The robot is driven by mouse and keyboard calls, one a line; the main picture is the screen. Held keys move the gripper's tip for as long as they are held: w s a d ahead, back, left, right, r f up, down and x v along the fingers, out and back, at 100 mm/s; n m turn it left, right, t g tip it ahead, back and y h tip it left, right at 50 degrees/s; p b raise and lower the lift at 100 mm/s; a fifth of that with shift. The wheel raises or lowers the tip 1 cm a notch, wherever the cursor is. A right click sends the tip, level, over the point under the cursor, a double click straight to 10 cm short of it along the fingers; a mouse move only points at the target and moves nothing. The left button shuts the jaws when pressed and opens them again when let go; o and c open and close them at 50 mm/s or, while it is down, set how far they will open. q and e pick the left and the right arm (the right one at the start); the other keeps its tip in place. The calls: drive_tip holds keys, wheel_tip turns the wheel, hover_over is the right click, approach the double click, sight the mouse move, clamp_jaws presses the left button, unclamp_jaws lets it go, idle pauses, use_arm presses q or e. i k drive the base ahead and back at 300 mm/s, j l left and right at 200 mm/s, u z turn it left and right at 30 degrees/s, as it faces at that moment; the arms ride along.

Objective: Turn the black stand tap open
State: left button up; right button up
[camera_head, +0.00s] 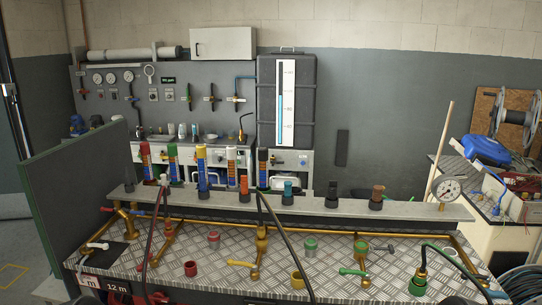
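A short black upright piece (332,194) stands on the grey shelf behind the metal bench, in a row with coloured ones. A small dark lever (385,249) lies near the green-handled brass tap (355,272) on the bench plate. I cannot tell which of these belongs to the black stand tap, nor how far any tap is turned. Other brass taps show a yellow handle (242,263) and a white handle (97,246). Neither of my grippers is in this view.
Two dark hoses (154,225) (283,235) cross the front of the bench. Red (190,269) and yellow (297,279) cups stand on the chequered plate. A dial gauge (448,189) stands at the shelf's right end.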

sight(487, 279)
drive_tip(key=z, duration=1.4)
